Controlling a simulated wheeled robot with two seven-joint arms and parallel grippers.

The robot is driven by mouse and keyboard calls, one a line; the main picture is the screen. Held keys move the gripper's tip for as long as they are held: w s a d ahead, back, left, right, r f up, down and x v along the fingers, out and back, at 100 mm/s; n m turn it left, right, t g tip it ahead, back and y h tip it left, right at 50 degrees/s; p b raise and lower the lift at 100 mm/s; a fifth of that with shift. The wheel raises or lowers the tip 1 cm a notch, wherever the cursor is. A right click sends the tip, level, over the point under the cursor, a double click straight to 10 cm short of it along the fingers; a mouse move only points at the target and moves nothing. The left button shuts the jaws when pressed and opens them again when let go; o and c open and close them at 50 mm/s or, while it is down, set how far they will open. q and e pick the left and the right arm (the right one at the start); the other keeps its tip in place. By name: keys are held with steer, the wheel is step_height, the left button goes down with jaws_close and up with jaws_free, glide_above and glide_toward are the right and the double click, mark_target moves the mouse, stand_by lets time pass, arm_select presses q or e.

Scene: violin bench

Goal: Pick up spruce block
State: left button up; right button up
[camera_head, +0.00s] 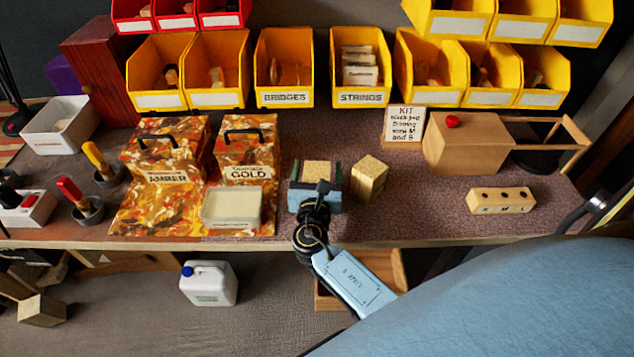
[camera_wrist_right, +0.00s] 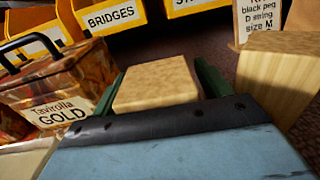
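Two pale wooden blocks are on the bench. One pale block (camera_head: 317,169) lies between the fingers of my right gripper (camera_head: 316,174). It also shows in the right wrist view (camera_wrist_right: 157,87), with a dark green finger on each side and a narrow gap at the right one. The right gripper looks open around this block, low over the bench. The second pale block (camera_head: 369,178) stands just right of the gripper and shows at the right edge of the wrist view (camera_wrist_right: 276,83). I cannot tell by label which is spruce. My left gripper is out of view.
Left of the gripper are the GOLD box (camera_head: 248,150), the AMBER box (camera_head: 165,155) and a pale tray (camera_head: 232,207). A KIT card (camera_head: 404,124), a wooden box with a red knob (camera_head: 466,148) and a holed block (camera_head: 501,201) stand right. Yellow bins (camera_head: 285,70) line the back.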

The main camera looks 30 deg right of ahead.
steer(key=c, duration=1)
steer(key=shift+r, duration=0.1)
